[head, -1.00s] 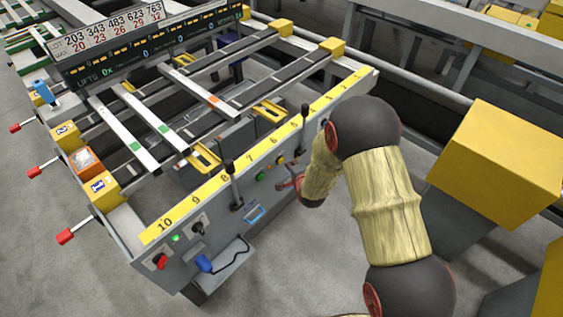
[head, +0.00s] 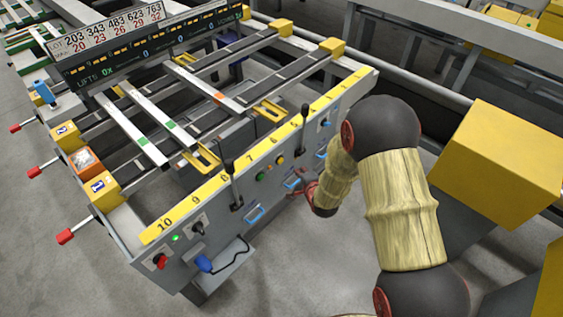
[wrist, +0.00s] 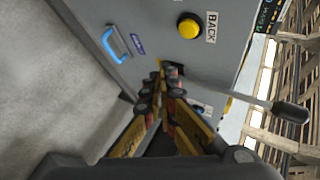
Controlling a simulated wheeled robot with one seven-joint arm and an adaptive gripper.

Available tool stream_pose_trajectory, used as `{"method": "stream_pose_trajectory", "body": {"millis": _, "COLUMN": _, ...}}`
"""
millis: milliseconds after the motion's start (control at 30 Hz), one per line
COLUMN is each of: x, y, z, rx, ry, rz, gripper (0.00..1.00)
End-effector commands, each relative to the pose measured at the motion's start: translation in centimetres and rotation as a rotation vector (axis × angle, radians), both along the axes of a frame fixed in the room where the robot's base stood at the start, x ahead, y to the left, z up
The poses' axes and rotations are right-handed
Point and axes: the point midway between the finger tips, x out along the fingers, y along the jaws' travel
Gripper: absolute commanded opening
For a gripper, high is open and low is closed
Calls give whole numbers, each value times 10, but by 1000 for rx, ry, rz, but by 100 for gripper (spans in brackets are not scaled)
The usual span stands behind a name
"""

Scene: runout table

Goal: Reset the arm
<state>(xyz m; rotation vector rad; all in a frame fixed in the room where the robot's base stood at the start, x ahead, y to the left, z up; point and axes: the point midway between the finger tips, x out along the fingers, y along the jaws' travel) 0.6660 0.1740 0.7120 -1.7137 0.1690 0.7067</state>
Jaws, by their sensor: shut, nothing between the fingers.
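My arm reaches in from the right in the head view, with pale ribbed sleeves and dark joints. My gripper (head: 305,187) is small there, low in front of the table's grey control panel (head: 215,235). In the wrist view my gripper (wrist: 164,75) is shut and empty, its fingers together in front of the panel. Its tips overlap the base of a lever (wrist: 230,90) with a black knob; I cannot tell whether they touch. A yellow button (wrist: 188,27) marked BACK is just beyond, and a blue handle (wrist: 116,45) is to the left.
The runout table's yellow numbered edge (head: 190,207) runs above the panel. Several levers, including one tall lever (head: 233,185), stick up along it. Metal bars (head: 133,128) lie across the table's rails. A yellow block (head: 495,150) stands right of my arm. Grey floor (head: 90,280) is open at lower left.

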Motion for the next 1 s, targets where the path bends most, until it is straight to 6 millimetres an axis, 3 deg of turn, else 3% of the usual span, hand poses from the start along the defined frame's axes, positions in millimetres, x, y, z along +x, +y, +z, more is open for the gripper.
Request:
{"method": "stream_pose_trajectory", "body": {"millis": 467, "x": 0, "y": 0, "z": -1, "rx": -29, "ry": -6, "rz": 18, "gripper": 0}}
{"method": "stream_pose_trajectory", "body": {"millis": 567, "x": -10, "y": -3, "z": -15, "rx": -125, "ry": 32, "rz": 73, "gripper": 0}}
{"method": "stream_pose_trajectory", "body": {"millis": 700, "x": -57, "y": -20, "z": -62, "rx": -347, "ry": 202, "rz": 225, "gripper": 0}}
{"method": "stream_pose_trajectory", "body": {"millis": 800, "x": -97, "y": -33, "z": -76, "rx": -489, "ry": 327, "rz": 362, "gripper": 0}}
{"method": "stream_pose_trajectory", "body": {"millis": 867, "x": -117, "y": -41, "z": -70, "rx": -560, "ry": 386, "rz": 445, "gripper": 0}}
{"method": "stream_pose_trajectory", "body": {"millis": 1000, "x": -160, "y": -63, "z": -26, "rx": -696, "ry": 497, "rz": 641, "gripper": 0}}
